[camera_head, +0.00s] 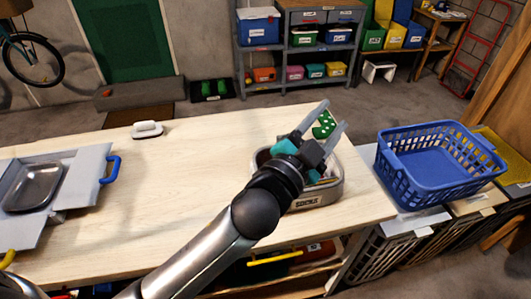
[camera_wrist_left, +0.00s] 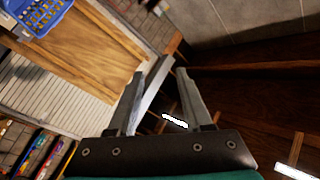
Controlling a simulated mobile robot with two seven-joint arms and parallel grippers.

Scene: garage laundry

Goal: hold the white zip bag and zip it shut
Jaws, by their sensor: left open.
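I cannot make out a white zip bag in either view. My left gripper (camera_head: 333,116) is above the right part of the table, over a grey bin labelled SOCKS (camera_head: 318,194). Its two fingers are apart, and they also show spread in the left wrist view (camera_wrist_left: 160,75). A green cloth with white dots (camera_head: 324,125) shows between the fingers in the head view. The wrist view shows no cloth between the fingertips. The gripper and arm hide much of the bin's inside. My right gripper is not in view.
A blue basket (camera_head: 430,164) stands right of the table. A white handled object (camera_head: 147,130) lies at the table's back edge. A grey tray with a blue handle (camera_head: 90,178) is at left. The pale table top (camera_head: 180,180) between is clear.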

